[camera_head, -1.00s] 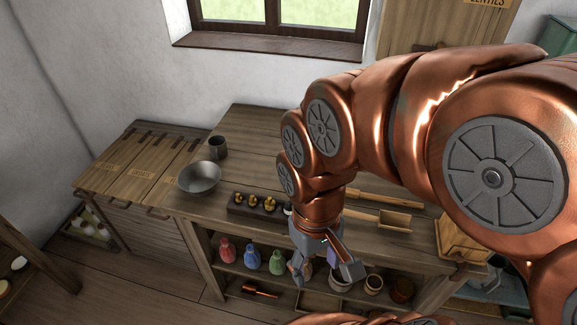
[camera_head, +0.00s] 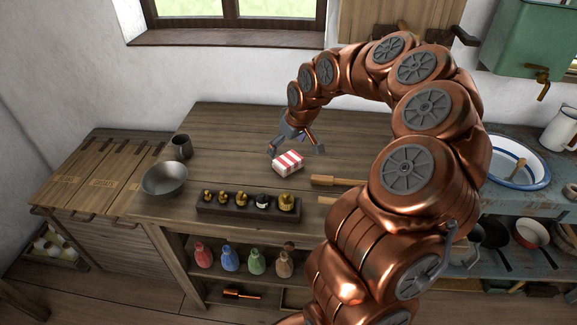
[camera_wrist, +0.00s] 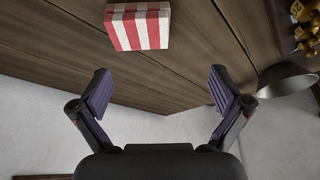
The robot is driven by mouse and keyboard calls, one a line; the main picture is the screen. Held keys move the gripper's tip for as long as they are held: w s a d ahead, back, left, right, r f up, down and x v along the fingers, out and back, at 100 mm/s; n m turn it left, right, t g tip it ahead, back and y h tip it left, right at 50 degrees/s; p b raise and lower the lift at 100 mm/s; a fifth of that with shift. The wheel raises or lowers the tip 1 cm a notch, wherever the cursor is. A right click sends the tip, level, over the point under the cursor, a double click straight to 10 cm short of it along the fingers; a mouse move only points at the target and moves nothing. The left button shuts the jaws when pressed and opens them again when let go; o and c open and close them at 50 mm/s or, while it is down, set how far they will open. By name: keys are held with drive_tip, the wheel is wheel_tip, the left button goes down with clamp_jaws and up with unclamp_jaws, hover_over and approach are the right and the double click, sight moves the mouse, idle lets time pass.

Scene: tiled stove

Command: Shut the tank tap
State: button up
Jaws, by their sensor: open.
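The green tank (camera_head: 533,45) hangs on the wall at the upper right of the head view. Its brass tap (camera_head: 541,80) sits low on the tank's front, above a blue-rimmed white basin; I cannot tell from its handle whether it is open or shut. My gripper (camera_head: 297,150) is over the wooden counter, far to the left of the tank. It is open and empty, its fingers (camera_wrist: 164,95) spread in the wrist view. A red-and-white striped box (camera_head: 288,163) lies on the counter close to the fingers, apart from them in the wrist view (camera_wrist: 138,27).
A weight block (camera_head: 246,211), a metal bowl (camera_head: 165,180), a dark mug (camera_head: 182,147) and wooden tools (camera_head: 338,181) are on the counter. The basin (camera_head: 517,164) and a white jug (camera_head: 560,128) stand on the blue side table. My arm crosses the right-hand part.

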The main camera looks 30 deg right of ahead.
sight(288, 159)
drive_tip(key=d, duration=0.1)
drive_tip(key=f, duration=0.1)
drive_tip(key=d, duration=0.1)
drive_tip(key=shift+w+d+f, duration=0.25)
drive_tip(key=shift+d+f, duration=0.1)
drive_tip(key=shift+f, duration=0.05)
drive_tip(key=shift+w+d+f, duration=0.1)
drive_tip(key=shift+f, duration=0.1)
drive_tip(key=shift+s+p+x, duration=0.15)
drive_tip(key=shift+p+x, duration=0.45)
drive_tip(key=shift+x, duration=1.2)
drive_tip(key=shift+s+p+x, duration=0.15)
drive_tip(key=shift+p+x, duration=0.45)
drive_tip(key=shift+x, duration=1.25)
drive_tip(key=shift+f, duration=0.1)
